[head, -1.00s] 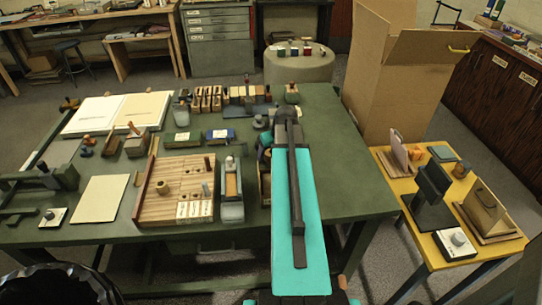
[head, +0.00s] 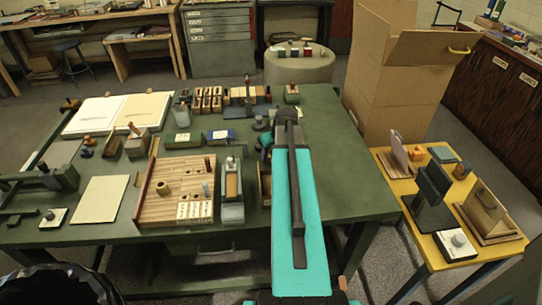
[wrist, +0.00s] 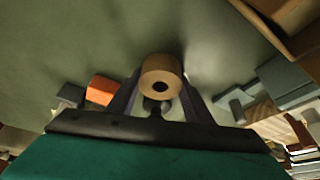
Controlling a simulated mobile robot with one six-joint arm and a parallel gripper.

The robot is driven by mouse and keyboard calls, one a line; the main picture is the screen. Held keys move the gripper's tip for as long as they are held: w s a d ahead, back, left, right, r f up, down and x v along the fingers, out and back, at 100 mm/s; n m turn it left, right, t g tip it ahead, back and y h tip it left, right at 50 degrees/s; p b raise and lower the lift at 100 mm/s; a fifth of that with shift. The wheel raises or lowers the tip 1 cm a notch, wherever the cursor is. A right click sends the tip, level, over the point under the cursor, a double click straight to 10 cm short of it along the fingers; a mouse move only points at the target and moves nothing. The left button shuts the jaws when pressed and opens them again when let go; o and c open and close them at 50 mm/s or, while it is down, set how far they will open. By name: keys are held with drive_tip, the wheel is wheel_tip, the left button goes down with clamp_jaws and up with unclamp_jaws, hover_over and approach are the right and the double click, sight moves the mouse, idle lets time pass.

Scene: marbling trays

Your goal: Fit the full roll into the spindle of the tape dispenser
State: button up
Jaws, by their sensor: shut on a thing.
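A tan roll with a dark hole (wrist: 160,77) shows between the two dark fingers of my gripper (wrist: 159,90) in the wrist view. The gripper is shut on it, and green surface fills the view behind it. In the head view my own arm hides the gripper's fingers and the held roll. A long grey holder with a tan strip (head: 232,188) stands on the green table left of my arm; I cannot tell whether it is the tape dispenser. I cannot make out a spindle.
The green table (head: 345,190) is clear to the right of my arm. A slatted wooden board (head: 178,168) with a small tan ring lies left of the grey holder. In the wrist view an orange block (wrist: 101,90) is left of the gripper. A yellow table (head: 398,183) stands at right.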

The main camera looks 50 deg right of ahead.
drive_tip(key=shift+r, duration=0.15)
wheel_tip(320, 180, up, 10)
drive_tip(key=b, duration=0.1)
drive_tip(key=shift+b, duration=0.4)
idle(0.3)
idle(0.5)
drive_tip(key=w+a+r+n, duration=0.1)
drive_tip(key=w+a+r, duration=0.1)
drive_tip(key=w+a, duration=0.35)
drive_tip(key=w+a+r, duration=0.1)
drive_tip(key=w+a, duration=0.2)
drive_tip(key=a, duration=0.6)
drive_tip(key=w+a+r+n, duration=0.15)
drive_tip(key=w+a, duration=0.25)
drive_tip(key=a, duration=0.4)
drive_tip(key=w+a+r, duration=0.1)
drive_tip(key=a+r, duration=0.2)
drive_tip(key=a, duration=0.9)
drive_tip(key=w+a+r+n+y, duration=0.1)
drive_tip(key=a+r, duration=0.2)
drive_tip(key=a, duration=0.9)
drive_tip(key=shift+w+a, duration=0.25)
drive_tip(key=shift+w, duration=0.05)
